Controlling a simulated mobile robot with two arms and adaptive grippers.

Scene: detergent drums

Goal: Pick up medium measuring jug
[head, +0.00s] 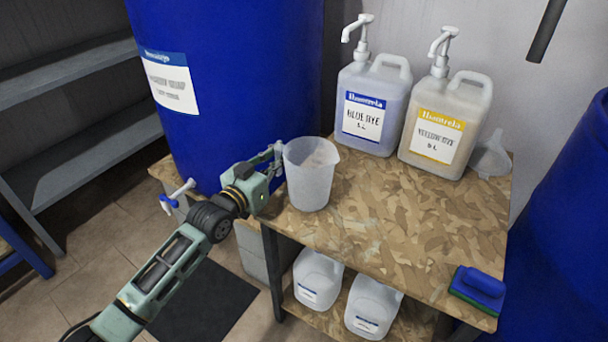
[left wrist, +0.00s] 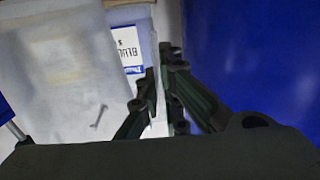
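The measuring jug (head: 311,178) is a translucent white, open-topped beaker with its spout to the right. It looks upright at the left edge of the wooden table top. In the left wrist view the jug (left wrist: 60,75) fills the left side, very close. My left gripper (head: 277,153) is at the jug's left side, opposite the spout, near rim height. In the left wrist view its fingers (left wrist: 163,85) are close together beside the jug wall. They appear shut on the jug's handle side, though they hide the handle itself. My right gripper is not in view.
Blue dye (head: 371,105) and yellow dye (head: 441,125) pump bottles stand at the table's (head: 400,235) back, beside a clear funnel-like piece (head: 491,158). A blue brush (head: 479,284) lies front right. Blue drums stand left (head: 235,80) and right (head: 570,240). The table's middle is clear.

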